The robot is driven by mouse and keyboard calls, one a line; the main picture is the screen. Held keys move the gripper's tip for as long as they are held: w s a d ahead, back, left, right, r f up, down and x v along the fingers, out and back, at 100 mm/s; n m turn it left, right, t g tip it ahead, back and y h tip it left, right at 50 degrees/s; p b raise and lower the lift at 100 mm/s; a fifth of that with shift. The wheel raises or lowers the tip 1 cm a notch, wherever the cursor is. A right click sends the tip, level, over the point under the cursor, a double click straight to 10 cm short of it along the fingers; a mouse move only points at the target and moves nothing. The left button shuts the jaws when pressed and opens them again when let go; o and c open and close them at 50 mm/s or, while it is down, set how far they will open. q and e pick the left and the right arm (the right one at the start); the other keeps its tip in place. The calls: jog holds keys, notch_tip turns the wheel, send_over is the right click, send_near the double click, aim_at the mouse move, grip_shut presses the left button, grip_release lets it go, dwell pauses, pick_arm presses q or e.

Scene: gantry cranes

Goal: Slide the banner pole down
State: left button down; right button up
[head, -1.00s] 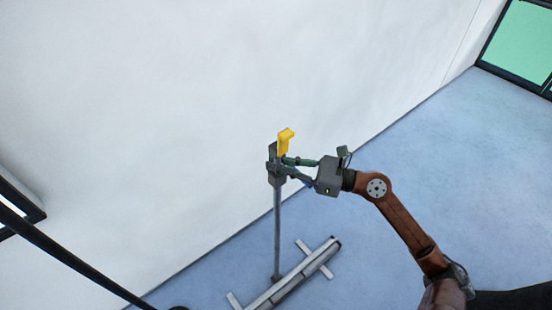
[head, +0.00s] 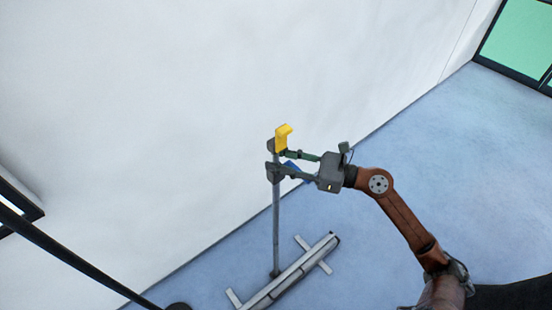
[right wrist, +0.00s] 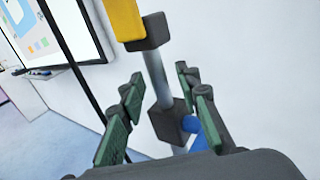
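The banner pole (head: 276,225) is a slim grey upright post with a yellow piece (head: 283,138) at its top and dark grey blocks near the top. In the right wrist view the pole (right wrist: 157,78) runs between a dark upper block and a dark lower block (right wrist: 170,122), with a blue knob (right wrist: 197,133) beside the lower one. My right gripper (head: 276,160) is at the upper pole, its fingers spread. In the right wrist view its green-padded fingers (right wrist: 160,88) stand apart on either side of the pole. My left gripper is not in view.
A pale crossbar base (head: 290,275) lies on the blue floor at the pole's foot. A white wall stands behind. A thin dark bar (head: 75,263) crosses the lower left. A dark-framed board (right wrist: 60,35) hangs at left in the wrist view. Floor to the right is clear.

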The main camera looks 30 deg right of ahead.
jog(key=v, duration=1.1)
jog(key=shift+d, duration=0.1)
jog(key=shift+c, duration=0.2)
